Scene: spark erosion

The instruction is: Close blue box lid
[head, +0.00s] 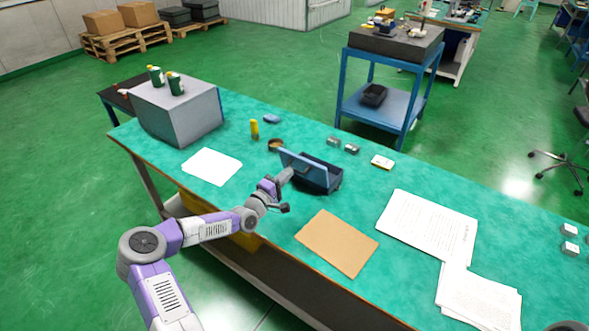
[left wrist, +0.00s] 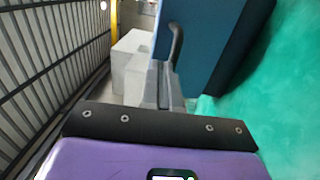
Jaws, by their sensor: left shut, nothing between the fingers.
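The blue box (head: 329,187) stands on the green-topped workbench, and its dark inside shows. Its blue lid (head: 312,165) is open, standing steeply up along the side nearer my arm. My left gripper (head: 287,173) is at the lid's outer face. It is shut and empty. In the left wrist view the shut fingers (left wrist: 165,85) point towards the lid (left wrist: 195,35), close to its dark curved handle (left wrist: 177,44). I cannot tell whether they touch it. My right gripper is not in view.
A brown sheet (head: 337,242) and white papers (head: 428,225) lie in front and to the right. The bench's near edge runs under my arm.

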